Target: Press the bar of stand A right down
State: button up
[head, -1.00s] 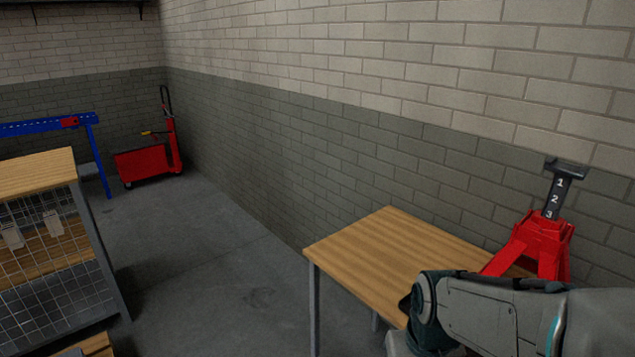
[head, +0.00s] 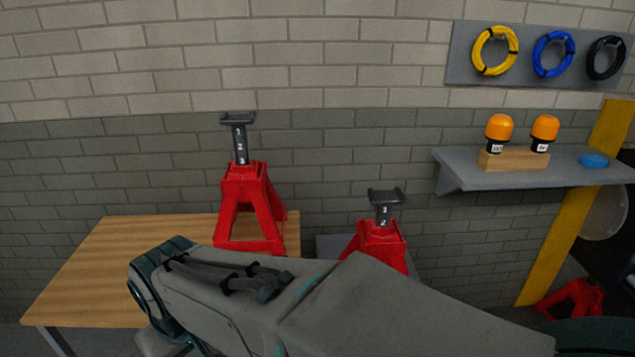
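I cannot read any letter telling which is stand A. My arm crosses the front of the view; my gripper is not visible.
The wooden table (head: 105,265) is clear left of the stand. A grey wall shelf (head: 530,180) at right holds two orange-topped items and a blue disc (head: 593,160). Coiled cables (head: 495,50) hang above it. A yellow post (head: 560,250) and another red stand (head: 575,300) are at far right.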

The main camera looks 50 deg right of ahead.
aim_at(384, 200)
jog(key=z, duration=1.8)
jog(key=k, duration=0.4)
jog(key=z, duration=0.3)
jog(key=i, duration=0.5)
jog(key=u, duration=1.35)
jog(key=k, duration=0.25)
jog(key=z, duration=1)
jog(key=i, duration=0.1)
jog(key=z, duration=0.25)
